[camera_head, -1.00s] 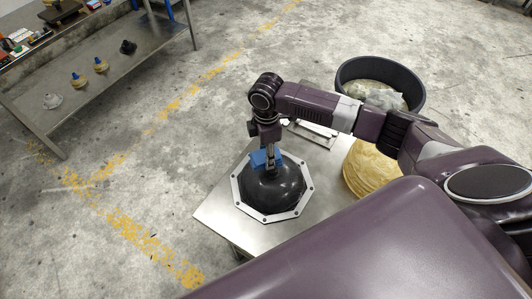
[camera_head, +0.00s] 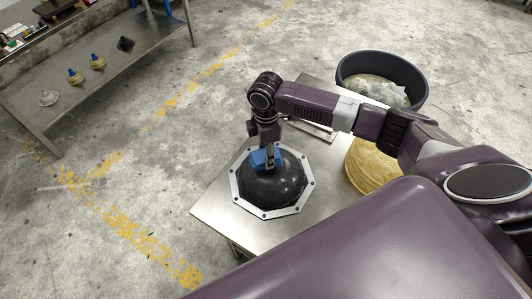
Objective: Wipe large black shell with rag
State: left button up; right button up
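The large black shell (camera_head: 275,187) is a glossy dome inside a pale octagonal flange (camera_head: 242,197) with bolt holes, on a metal table. My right gripper (camera_head: 269,163) comes down from above at the shell's far upper side. It is shut on a blue rag (camera_head: 260,159), which lies against the shell's upper surface; the exact contact is partly hidden by the gripper. My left gripper is not in view.
The metal table (camera_head: 222,225) has bare room left and in front of the shell. A yellowish round stack (camera_head: 370,172) and a dark round bin (camera_head: 350,68) stand to the right. A bench (camera_head: 100,92) with small parts stands at the upper left.

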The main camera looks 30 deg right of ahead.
aim_at(279, 154)
jog(key=shift+f, duration=0.6)
dwell(0.4)
jog(key=shift+s+d+r+p, duration=0.2)
jog(key=shift+s+d+p, duration=0.15)
jog(key=shift+d+p, duration=0.3)
jog(key=shift+s+d+f+p, duration=0.1)
jog(key=shift+s+d+p, duration=0.15)
jog(key=shift+d, duration=0.35)
jog(key=shift+s+d+f+p, duration=0.1)
jog(key=shift+s+d+p, duration=0.15)
jog(key=shift+d, duration=0.3)
jog(key=shift+s+p, duration=0.1)
jog(key=shift+p, duration=0.2)
jog(key=shift+w+a+p, duration=0.1)
jog(key=shift+w+a, duration=0.2)
jog(key=shift+a, duration=0.35)
jog(key=shift+w+a+p, duration=0.1)
jog(key=shift+w+a, duration=0.25)
jog(key=shift+a, duration=0.25)
jog(key=shift+w+a+p, duration=0.1)
jog(key=shift+w+a, duration=0.2)
jog(key=shift+a, duration=0.35)
jog(key=shift+r, duration=0.1)
